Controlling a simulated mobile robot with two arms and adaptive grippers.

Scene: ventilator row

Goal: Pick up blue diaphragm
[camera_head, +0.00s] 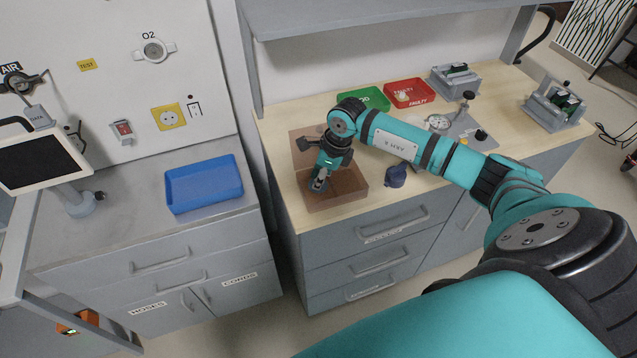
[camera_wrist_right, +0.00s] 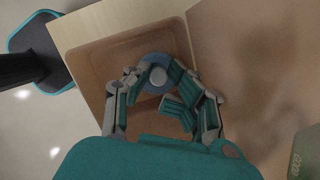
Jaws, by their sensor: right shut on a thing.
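The blue diaphragm (camera_wrist_right: 157,76) is a small round blue-grey disc with a paler centre, seen in the right wrist view inside a brown open box (camera_wrist_right: 92,68). My right gripper (camera_wrist_right: 160,88) reaches down into this box and is shut on the diaphragm, with fingers on either side of it. In the head view my right gripper (camera_head: 319,184) is over the brown box (camera_head: 345,196) on the wooden worktop, and the diaphragm is hidden there. My left gripper is in neither view.
A green tray (camera_head: 376,97) and a red tray (camera_head: 420,90) marked faulty stand behind my right arm. A dark blue part (camera_head: 396,177) sits right of the box. Grey units (camera_head: 556,105) stand farther right. A blue tray (camera_head: 204,186) lies on the left counter.

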